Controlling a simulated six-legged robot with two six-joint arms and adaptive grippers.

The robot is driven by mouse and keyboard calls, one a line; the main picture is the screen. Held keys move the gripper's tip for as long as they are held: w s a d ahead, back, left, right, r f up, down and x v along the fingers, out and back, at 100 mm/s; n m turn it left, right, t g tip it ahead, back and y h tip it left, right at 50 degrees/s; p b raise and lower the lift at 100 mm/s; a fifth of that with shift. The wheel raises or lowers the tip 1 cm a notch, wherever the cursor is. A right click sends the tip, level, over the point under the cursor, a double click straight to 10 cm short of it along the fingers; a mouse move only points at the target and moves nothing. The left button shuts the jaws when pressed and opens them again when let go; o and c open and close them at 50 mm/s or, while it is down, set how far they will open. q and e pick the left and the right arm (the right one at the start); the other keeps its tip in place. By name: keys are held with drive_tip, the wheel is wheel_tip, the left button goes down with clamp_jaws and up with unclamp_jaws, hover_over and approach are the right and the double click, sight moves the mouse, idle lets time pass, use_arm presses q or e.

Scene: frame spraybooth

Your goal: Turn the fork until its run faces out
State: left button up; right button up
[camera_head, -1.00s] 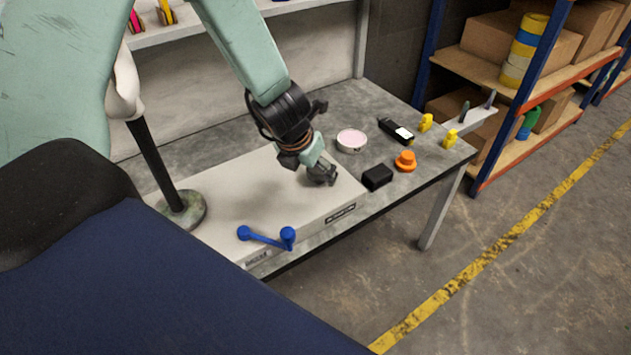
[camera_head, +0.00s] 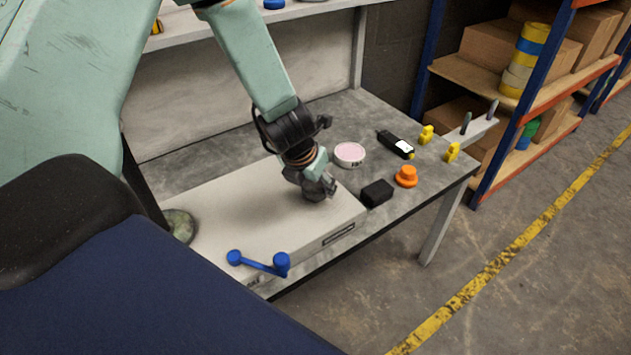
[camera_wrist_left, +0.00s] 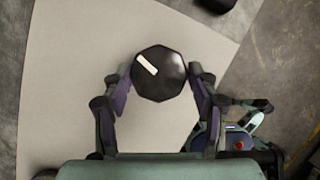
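My left gripper (camera_head: 324,188) reaches down onto the pale flat box on the bench. In the left wrist view, its two fingers (camera_wrist_left: 160,82) stand on either side of a black eight-sided knob (camera_wrist_left: 170,85) with a white mark and appear shut on it. The knob is hidden under the gripper in the head view. My right gripper is not recognisable in either view.
On the bench right of the box (camera_head: 260,222) are a black block (camera_head: 377,193), an orange knob-like piece (camera_head: 406,177), a round pink-topped tin (camera_head: 349,155), a black handheld device (camera_head: 396,146) and yellow pieces (camera_head: 452,152). Shelving (camera_head: 497,140) stands behind at right.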

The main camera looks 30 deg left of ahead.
use_arm(q)
drive_tip(key=shift+a, duration=0.15)
drive_tip(key=shift+c, duration=2.8)
drive_tip(key=shift+m, duration=0.3)
